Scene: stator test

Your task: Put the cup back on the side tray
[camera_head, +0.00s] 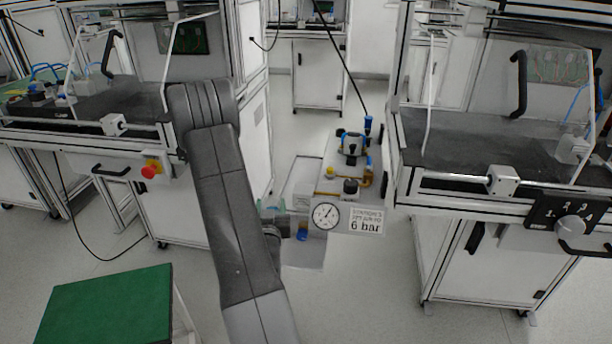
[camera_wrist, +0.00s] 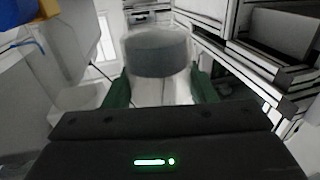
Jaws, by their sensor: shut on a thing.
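A cup (camera_wrist: 157,55) with a wide grey band and a paler part below it stands between the green fingers of my gripper (camera_wrist: 160,86) in the wrist view. My gripper is shut on it. In the head view my gripper is mostly hidden behind my dark arm, in front of the pressure unit. The cup cannot be made out clearly there. A flat green-topped stand (camera_head: 108,304) is at the lower left in the head view, apart from my gripper, and its visible top is bare. I cannot tell whether it is the side tray.
The pressure unit (camera_head: 335,182) with a gauge and a "6 bar" label stands at the middle. Workbenches flank it at left (camera_head: 85,133) and right (camera_head: 470,180). A small blue object (camera_head: 302,235) sits low beside my gripper. Floor is clear at the front right.

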